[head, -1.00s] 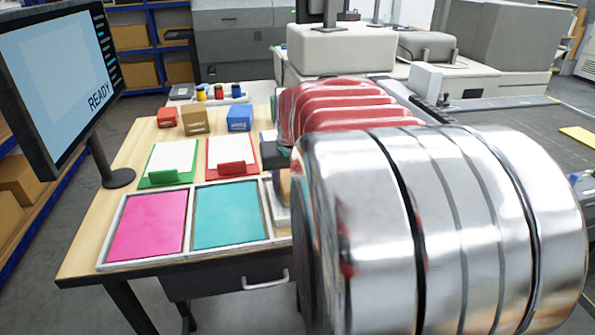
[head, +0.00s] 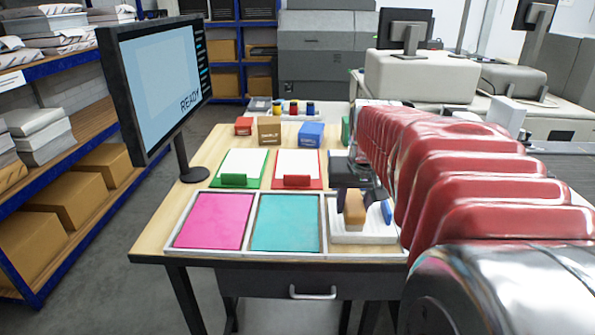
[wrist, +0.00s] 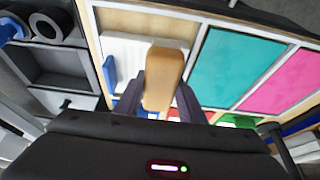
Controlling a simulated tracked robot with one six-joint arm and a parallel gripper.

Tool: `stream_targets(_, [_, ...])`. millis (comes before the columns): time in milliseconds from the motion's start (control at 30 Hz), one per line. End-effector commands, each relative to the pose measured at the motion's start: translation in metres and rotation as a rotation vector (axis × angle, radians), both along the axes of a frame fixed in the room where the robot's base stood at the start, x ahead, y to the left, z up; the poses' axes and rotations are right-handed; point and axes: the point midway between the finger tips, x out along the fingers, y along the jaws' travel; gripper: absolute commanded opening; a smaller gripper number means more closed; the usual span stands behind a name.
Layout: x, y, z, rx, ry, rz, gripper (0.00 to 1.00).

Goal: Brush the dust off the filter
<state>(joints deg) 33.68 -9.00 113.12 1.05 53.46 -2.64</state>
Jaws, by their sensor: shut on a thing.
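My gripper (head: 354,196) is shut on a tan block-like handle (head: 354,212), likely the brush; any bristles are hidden. In the wrist view the handle (wrist: 166,76) stands between the two dark fingers of my gripper (wrist: 163,100). A white ribbed piece (head: 350,237), possibly the filter, lies on the table beneath and behind the handle. It also shows in the wrist view (wrist: 128,47). I cannot tell whether the handle's lower end touches it. No dust can be made out. A small blue piece (head: 386,212) is just right of the handle.
Pink (head: 213,220) and teal (head: 286,222) panels lie in frames left of the ribbed piece. Green (head: 238,168) and red (head: 297,168) holders, small boxes (head: 269,130) and a monitor (head: 165,80) stand on the table (head: 165,225). My red arm covers the right side.

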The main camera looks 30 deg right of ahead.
Motion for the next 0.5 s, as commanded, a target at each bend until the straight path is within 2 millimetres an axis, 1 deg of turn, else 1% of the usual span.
stream_targets(300, [0.002,0.001,0.03,-0.002,-0.003,0.005,0.15])
stream_targets(500, [0.002,0.002,0.042,-0.002,-0.001,0.007,0.15])
